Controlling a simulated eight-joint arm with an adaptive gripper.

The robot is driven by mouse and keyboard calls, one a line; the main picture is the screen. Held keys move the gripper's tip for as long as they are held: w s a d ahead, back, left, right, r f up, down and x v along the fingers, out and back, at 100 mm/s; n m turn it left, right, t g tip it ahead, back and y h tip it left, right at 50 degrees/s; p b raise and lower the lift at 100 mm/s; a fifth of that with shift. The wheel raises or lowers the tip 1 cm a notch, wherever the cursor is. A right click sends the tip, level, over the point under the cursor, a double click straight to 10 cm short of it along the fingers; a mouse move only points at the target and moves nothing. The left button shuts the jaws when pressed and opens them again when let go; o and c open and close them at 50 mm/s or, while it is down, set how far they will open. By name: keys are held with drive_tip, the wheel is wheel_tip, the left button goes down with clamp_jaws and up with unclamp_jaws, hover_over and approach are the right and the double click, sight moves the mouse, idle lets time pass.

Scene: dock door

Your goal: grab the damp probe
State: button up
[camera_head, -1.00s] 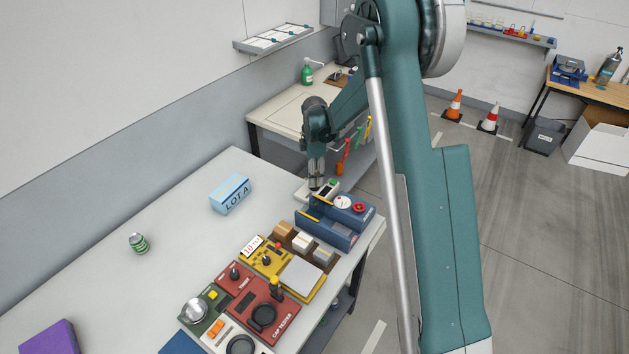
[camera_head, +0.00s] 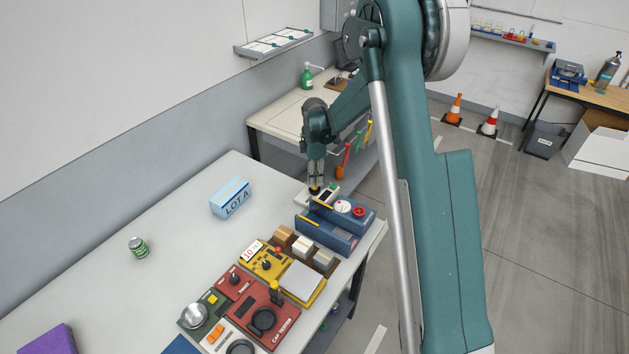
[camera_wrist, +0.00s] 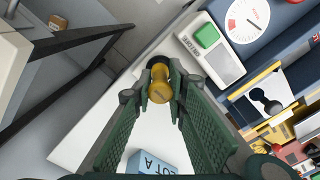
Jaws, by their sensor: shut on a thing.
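The damp probe (camera_wrist: 159,86) looks like a short yellow handle with a dark end. In the wrist view it sits between the fingertips of my gripper (camera_wrist: 157,95), which is shut on it. In the head view my gripper (camera_head: 315,183) points down at the far end of the bench, with the probe (camera_head: 314,190) showing small and dark yellow just below the fingers. A white meter with a green button (camera_wrist: 218,55) is beside it; this meter also shows in the head view (camera_head: 331,188). I cannot tell whether the probe is clear of its seat.
A blue device with a dial (camera_head: 335,225) stands close to the right of my gripper. Yellow and red testers (camera_head: 262,315) crowd the bench's near right side. A blue LOT A box (camera_head: 230,198) and green can (camera_head: 138,247) stand left, with clear bench around them.

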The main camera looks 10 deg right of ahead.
wheel_tip(320, 180, up, 9)
idle(0.5)
idle(0.7)
